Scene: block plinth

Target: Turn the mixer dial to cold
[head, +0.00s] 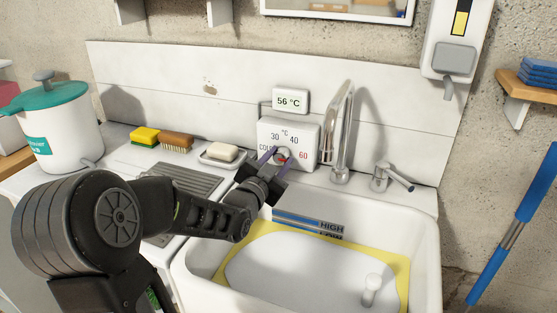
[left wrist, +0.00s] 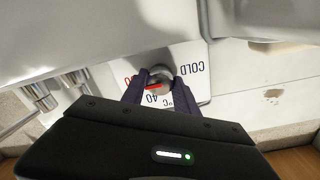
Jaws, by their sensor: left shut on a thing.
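The mixer dial is a small round grey knob on a white panel (head: 303,131) marked COLD, 30, 40 and a red 60. The knob (left wrist: 160,76) shows between the fingers in the left wrist view. Its red mark lies on the side of the 40 and 60, away from COLD; the exact reading is unclear. My left gripper (head: 276,158) is shut on the knob, and its fingers partly hide it in the head view. A display (head: 290,100) above the panel reads 56 °C. My right gripper is in neither view.
The tall tap (head: 342,120) and a small lever tap (head: 391,177) stand right of the panel. The white sink (head: 425,235) lies in front. A soap dish (head: 219,162), brush (head: 176,142) and yellow sponge (head: 145,136) are on the left.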

